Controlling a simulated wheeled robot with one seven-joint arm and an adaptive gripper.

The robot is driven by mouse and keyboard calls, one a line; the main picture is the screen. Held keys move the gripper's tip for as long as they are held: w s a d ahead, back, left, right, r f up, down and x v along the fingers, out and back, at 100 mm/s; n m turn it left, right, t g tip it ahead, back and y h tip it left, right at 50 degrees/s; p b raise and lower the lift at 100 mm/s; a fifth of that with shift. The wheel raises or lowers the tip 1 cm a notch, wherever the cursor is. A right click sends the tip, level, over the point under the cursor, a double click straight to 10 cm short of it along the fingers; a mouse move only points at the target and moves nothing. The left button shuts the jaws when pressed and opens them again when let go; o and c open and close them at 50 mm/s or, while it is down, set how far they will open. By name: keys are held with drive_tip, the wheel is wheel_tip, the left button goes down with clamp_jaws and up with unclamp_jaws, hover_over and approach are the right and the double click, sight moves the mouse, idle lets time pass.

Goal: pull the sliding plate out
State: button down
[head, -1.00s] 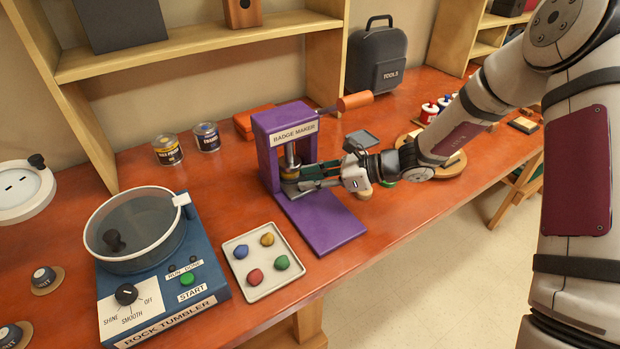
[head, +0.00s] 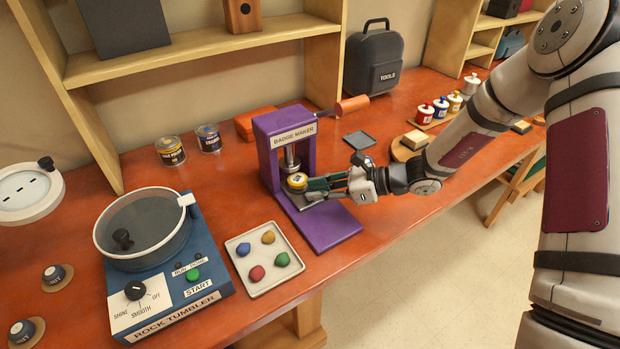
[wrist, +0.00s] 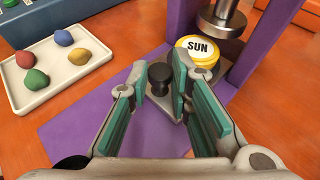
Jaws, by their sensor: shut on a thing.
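The badge maker (head: 267,150) is a purple press with a metal ram over a purple base. Its grey sliding plate (wrist: 160,118) carries a black knob (wrist: 160,76) and a yellow badge stack marked SUN (wrist: 199,49). In the head view the badge (head: 297,181) sits just in front of the ram, and the plate lies partly out over the base. My gripper (head: 314,190) comes in from the right, low over the base. In the wrist view its green-padded fingers (wrist: 159,68) are shut around the knob. In the head view the fingers hide the knob.
A tray of coloured stones (head: 244,283) lies left of the base, with the rock tumbler (head: 170,300) beyond it. The press lever (head: 350,106) sticks out at upper right. The table's front edge is close; bare table lies right of the base.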

drive_tip(key=s+d+p, duration=0.1)
drive_tip(key=s, duration=0.1)
drive_tip(key=s+d+p, duration=0.1)
drive_tip(key=s+d, duration=0.1)
drive_tip(key=s, duration=0.1)
drive_tip(key=s+d+p, duration=0.1)
drive_tip(key=s+d, duration=0.1)
drive_tip(key=shift+s+d, duration=0.1)
drive_tip(key=shift+s, duration=0.25)
drive_tip(key=shift+s+d+f, duration=0.1)
drive_tip(key=c, duration=1.8)
unclamp_jaws()
drive_tip(key=shift+o, duration=0.2)
drive_tip(key=v, duration=1.2)
